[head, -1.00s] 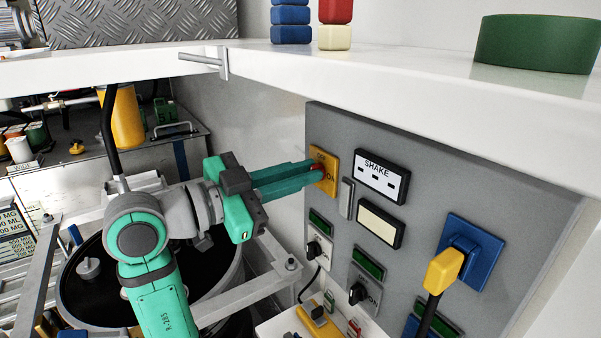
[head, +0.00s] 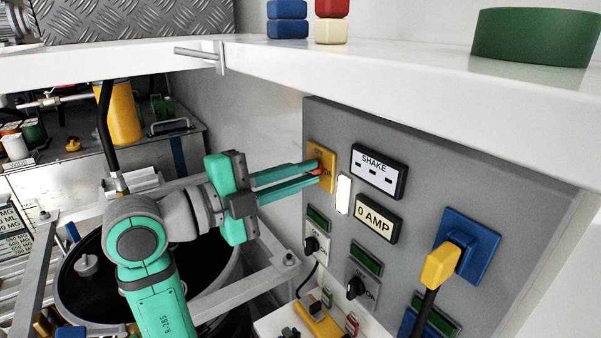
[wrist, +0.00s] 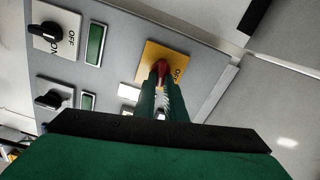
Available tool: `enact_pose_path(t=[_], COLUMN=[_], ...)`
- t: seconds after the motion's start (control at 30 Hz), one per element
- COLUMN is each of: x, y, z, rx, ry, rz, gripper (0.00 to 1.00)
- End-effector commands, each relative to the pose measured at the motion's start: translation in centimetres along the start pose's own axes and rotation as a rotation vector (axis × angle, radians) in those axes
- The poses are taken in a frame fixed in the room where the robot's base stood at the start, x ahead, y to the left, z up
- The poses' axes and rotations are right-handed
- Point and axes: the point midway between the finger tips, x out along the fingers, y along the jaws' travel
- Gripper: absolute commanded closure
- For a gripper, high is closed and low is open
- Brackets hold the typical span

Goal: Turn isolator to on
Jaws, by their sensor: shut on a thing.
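The isolator is a yellow plate (head: 321,153) with a red knob, at the upper left of the grey panel in the head view. In the wrist view its yellow plate (wrist: 150,50) sits at the top middle, with the red knob (wrist: 161,67) between my fingertips. My gripper (head: 317,172) is shut on the red knob, its green fingers reaching in from the left. The fingers hide most of the knob in the head view. Beside the isolator, a narrow lamp (head: 344,195) glows white, and a display (head: 376,219) reads "0 AMP".
A "SHAKE" socket plate (head: 378,172) sits right of the isolator. Black rotary switches (head: 356,287) sit below. A yellow plug (head: 442,267) with a black cable is at right. A white shelf (head: 420,88) overhangs the panel.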

Motion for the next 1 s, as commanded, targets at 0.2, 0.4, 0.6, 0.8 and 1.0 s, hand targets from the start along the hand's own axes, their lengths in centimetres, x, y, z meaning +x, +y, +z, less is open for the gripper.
enact_pose_path(t=[0.2, 0.4, 0.6, 0.8, 1.0], x=[0.01, 0.03, 0.05, 0.06, 0.07], y=[0.22, 0.30, 0.34, 0.35, 0.36], z=[-0.07, -0.06, -0.06, -0.07, -0.08], rx=[0.131, 0.201, 0.229, 0.233, 0.233], ry=[0.002, 0.002, 0.002, 0.003, 0.003], rz=[0.002, 0.002, 0.003, 0.003, 0.003], gripper=[1.00, 1.00, 1.00, 1.00, 0.88])
